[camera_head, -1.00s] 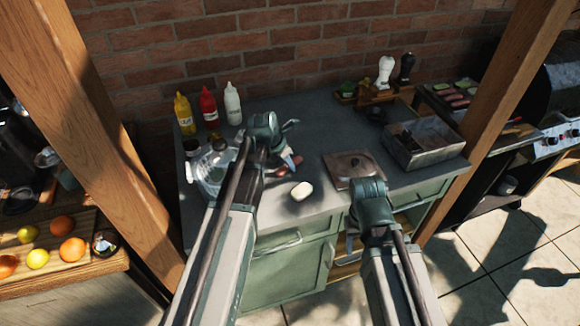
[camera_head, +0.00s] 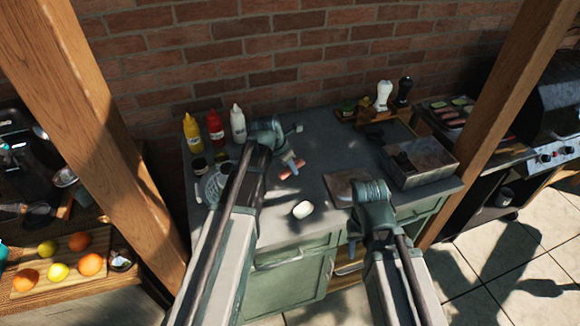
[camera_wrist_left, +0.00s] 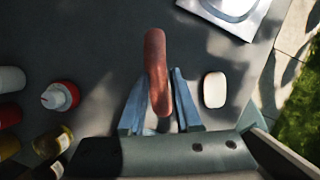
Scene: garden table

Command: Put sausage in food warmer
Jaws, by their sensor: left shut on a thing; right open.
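The reddish-brown sausage (camera_head: 292,169) is over the dark counter (camera_head: 272,222); it also shows in the left wrist view (camera_wrist_left: 155,55). My left gripper (camera_head: 291,162) is shut on it, with blue fingers on both sides of its near end in the wrist view (camera_wrist_left: 158,98). Its far end sticks out beyond the fingertips. An open metal box (camera_head: 430,178), which looks like the food warmer, stands at the counter's right. A flat metal lid (camera_head: 342,188) lies left of it, partly hidden by my right arm. My right gripper (camera_head: 352,246) is open and empty at the counter's front edge.
A white oval object (camera_head: 302,209) lies near the front edge. Yellow (camera_head: 193,133), red (camera_head: 215,130) and white (camera_head: 238,123) bottles stand at the back left. Shakers (camera_head: 383,96) stand behind the box. Wooden posts flank the counter. The counter's middle back is clear.

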